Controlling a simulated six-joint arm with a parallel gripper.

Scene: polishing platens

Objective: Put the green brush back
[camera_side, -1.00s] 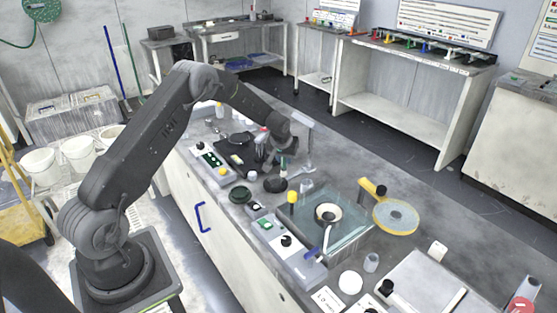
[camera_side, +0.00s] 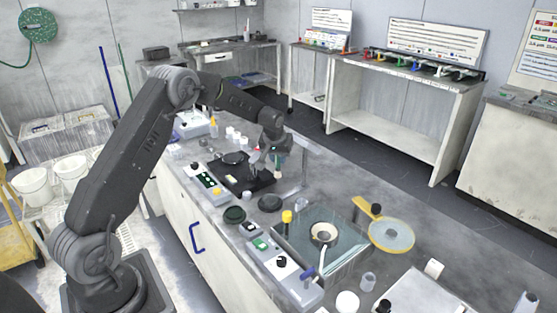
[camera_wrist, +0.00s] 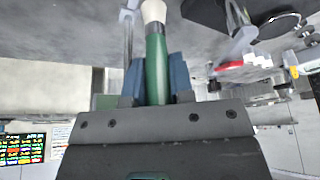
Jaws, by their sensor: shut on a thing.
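My gripper (camera_wrist: 154,82) is shut on the green brush (camera_wrist: 156,62) in the wrist view. The brush has a green handle between the two blue-grey fingers and a pale tip pointing to the top of the picture. In the side view my gripper (camera_side: 277,152) hangs above the long grey bench, over the area near the black platen unit. The brush is small there, just under the fingers, and hard to make out. It appears clear of the bench top.
A glass-sided basin (camera_side: 290,240) and yellow-rimmed disc (camera_side: 391,236) stand nearer the camera. A rack with coloured pieces (camera_side: 425,64) is on the back bench.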

